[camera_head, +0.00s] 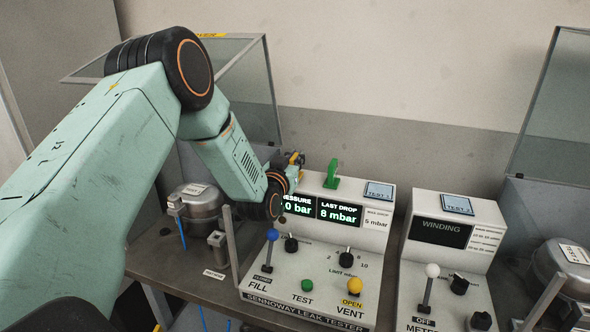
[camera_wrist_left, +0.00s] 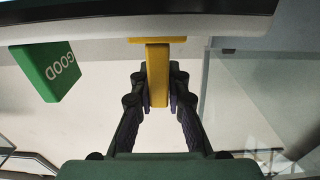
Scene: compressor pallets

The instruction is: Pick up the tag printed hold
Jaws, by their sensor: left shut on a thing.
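A yellow tag (camera_wrist_left: 157,62) stands between the fingers of my left gripper (camera_wrist_left: 159,103) in the left wrist view; no print on it can be read from here. The fingers are shut on its narrow part. In the head view my left gripper (camera_head: 291,163) is at the top left of the leak tester, with a bit of yellow showing at it. A green tag (camera_head: 331,175) stands on top of the tester to the right; in the wrist view this green tag (camera_wrist_left: 46,70) reads GOOD. My right gripper is not in view.
The leak tester (camera_head: 325,270) has a blue lever (camera_head: 271,235), knobs and buttons on its front. A second unit marked WINDING (camera_head: 440,233) stands to its right. A metal compressor (camera_head: 200,207) sits at left, with glass guards around. A wall is behind.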

